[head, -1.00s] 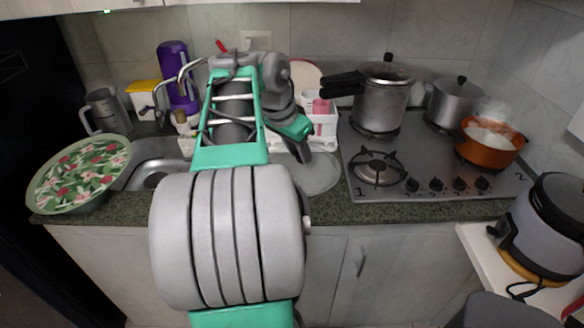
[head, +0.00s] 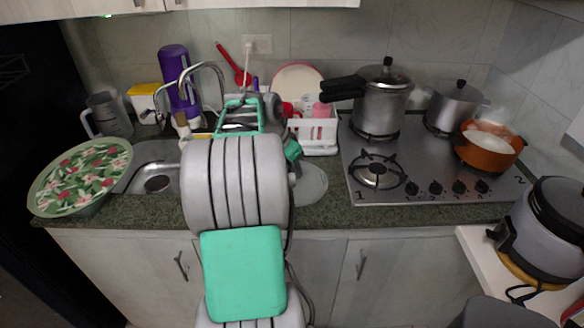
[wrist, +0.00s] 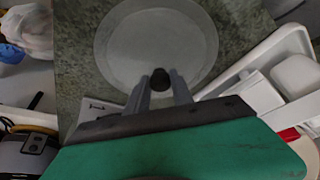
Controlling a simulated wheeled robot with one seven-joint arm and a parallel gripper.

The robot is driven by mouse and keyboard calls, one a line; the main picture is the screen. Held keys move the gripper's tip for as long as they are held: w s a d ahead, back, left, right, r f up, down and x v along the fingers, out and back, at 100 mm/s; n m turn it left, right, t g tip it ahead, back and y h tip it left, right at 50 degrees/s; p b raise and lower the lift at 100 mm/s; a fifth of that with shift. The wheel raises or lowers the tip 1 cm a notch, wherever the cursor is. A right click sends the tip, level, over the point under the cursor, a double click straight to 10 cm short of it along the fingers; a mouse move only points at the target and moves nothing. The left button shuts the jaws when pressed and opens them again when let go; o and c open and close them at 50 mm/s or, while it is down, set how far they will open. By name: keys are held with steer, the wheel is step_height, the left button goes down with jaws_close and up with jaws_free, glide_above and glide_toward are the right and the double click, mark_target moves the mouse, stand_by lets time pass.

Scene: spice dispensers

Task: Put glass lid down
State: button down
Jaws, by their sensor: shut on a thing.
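The glass lid (wrist: 155,35) is a clear round disc with a dark knob (wrist: 160,80). In the wrist view my gripper (wrist: 161,92) has its two grey fingers closed around that knob. In the head view the lid (head: 312,186) shows as a pale disc at the granite counter (head: 338,213), between the sink and the stove. It looks level and on or very close to the counter; I cannot tell whether it touches. My arm hides its left part and most of the gripper in the head view.
The gas stove (head: 420,170) with a pressure cooker (head: 382,100) and an orange pot (head: 489,149) is to the right. A white dish rack (head: 316,135) stands behind the lid. The sink (head: 150,178) and a floral tray (head: 80,178) are to the left.

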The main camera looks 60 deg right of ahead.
steer(key=c, duration=1.1)
jaws_free()
steer(key=shift+r+p, duration=0.35)
steer(key=v, duration=1.2)
steer(key=w+a+f+n+t, duration=0.2)
steer(key=w+a+n, duration=0.5)
steer(key=a, duration=0.4)
steer(key=a+f+n+t+y, duration=0.1)
steer(key=a+f+n, duration=0.2)
steer(key=a, duration=0.8)
steer(key=a+f+n+t+y, duration=0.1)
steer(key=a+f+n+y, duration=0.1)
steer(key=a+n, duration=0.5)
steer(key=w+a+f+n+y, duration=0.1)
steer(key=a+f+n, duration=0.3)
steer(key=a, duration=1.1)
steer(key=shift+a+n+t, duration=0.2)
steer(key=shift+n+t, duration=0.2)
